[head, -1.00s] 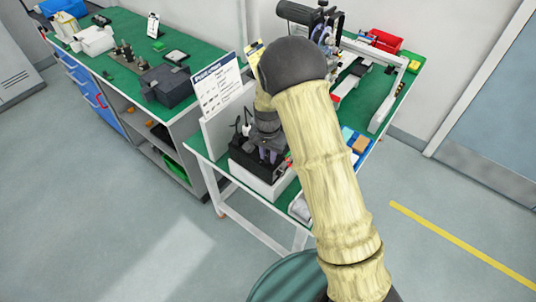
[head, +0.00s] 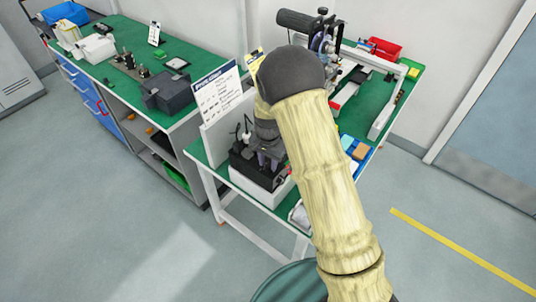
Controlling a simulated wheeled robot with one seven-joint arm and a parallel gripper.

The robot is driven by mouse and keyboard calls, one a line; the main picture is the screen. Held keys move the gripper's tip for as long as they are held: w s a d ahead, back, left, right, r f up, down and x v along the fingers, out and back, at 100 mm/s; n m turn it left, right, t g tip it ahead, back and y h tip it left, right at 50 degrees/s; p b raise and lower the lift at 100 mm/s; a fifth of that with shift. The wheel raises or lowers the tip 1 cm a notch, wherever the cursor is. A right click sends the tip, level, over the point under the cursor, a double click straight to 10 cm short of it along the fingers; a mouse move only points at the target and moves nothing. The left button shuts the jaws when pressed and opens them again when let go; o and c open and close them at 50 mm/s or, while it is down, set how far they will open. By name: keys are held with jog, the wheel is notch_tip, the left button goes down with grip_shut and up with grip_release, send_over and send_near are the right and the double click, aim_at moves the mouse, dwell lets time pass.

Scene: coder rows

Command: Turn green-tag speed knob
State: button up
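A black device (head: 244,164) on a white base (head: 262,190) stands at the near left end of the right-hand green bench. My arm reaches over it and hides its right part. My gripper (head: 270,160) points down at the device, with its greyish fingers close against the black body. Whether the fingers touch a knob, and how far apart they are, cannot be made out. No green tag or speed knob can be picked out at this size.
A white printed sign (head: 217,92) stands just behind the device. A blue tray (head: 348,142) lies right of my arm. A red bin (head: 385,48) and a white frame (head: 388,115) are farther back. The left bench (head: 122,70) holds more equipment. Floor on the right is open.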

aim_at(268, 164)
notch_tip(268, 164, up, 17)
jog(key=b, duration=0.3)
jog(key=shift+r, duration=0.2)
dwell(0.4)
jog(key=s+d+f+n+t, duration=0.1)
jog(key=s+d+f+n, duration=0.1)
jog(key=s+d, duration=0.5)
jog(key=s+d+f+n+t, duration=0.1)
jog(key=s+d+n, duration=0.3)
jog(key=s+d, duration=0.4)
jog(key=s+f, duration=0.1)
jog(key=s, duration=0.3)
jog(key=shift+s+f+t, duration=0.2)
jog(key=shift+f+t, duration=0.05)
jog(key=shift+t, duration=0.05)
jog(key=shift+a, duration=0.1)
dwell(0.3)
